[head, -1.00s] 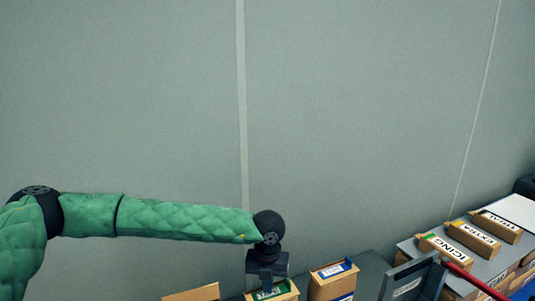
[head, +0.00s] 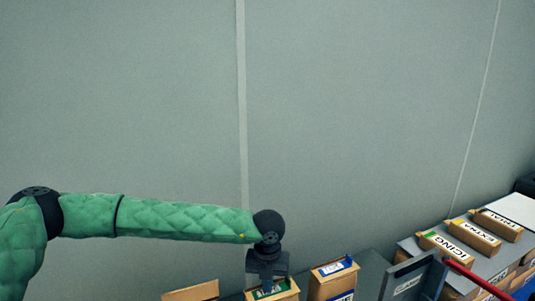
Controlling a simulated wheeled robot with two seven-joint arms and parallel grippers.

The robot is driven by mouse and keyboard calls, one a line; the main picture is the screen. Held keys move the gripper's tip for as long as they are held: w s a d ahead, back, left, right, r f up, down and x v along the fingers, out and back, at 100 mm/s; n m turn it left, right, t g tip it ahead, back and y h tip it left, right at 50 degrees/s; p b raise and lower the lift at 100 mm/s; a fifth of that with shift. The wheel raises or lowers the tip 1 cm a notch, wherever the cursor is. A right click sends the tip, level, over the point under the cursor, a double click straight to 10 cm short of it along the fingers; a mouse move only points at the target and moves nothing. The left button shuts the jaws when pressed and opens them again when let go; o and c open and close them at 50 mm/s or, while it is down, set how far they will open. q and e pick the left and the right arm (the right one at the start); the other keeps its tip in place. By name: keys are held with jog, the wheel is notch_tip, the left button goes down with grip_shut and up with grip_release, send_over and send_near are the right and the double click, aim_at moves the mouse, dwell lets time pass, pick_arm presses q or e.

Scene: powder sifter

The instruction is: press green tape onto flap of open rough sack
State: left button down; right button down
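My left arm comes in from the left, and my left gripper (head: 267,283) points down at a brown sack (head: 291,293) at the bottom edge. A green strip (head: 279,287) with a white label shows on this sack's top, right at the gripper. The fingers are hidden or too small to tell open from shut. I cannot tell whether they touch the strip. Another brown sack (head: 190,292) to the left is cut off by the bottom edge; its flap stands up. My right gripper is not in view.
A brown sack with a blue strip (head: 335,268) stands just right of the gripper. Further right are a grey panel (head: 405,281), a red bar (head: 478,278) and brown packs, one labelled ICING (head: 446,250), on a grey top. A plain wall fills the back.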

pick_arm(q)
jog(key=shift+f, duration=0.1)
notch_tip(320, 180, up, 8)
dwell(1.2)
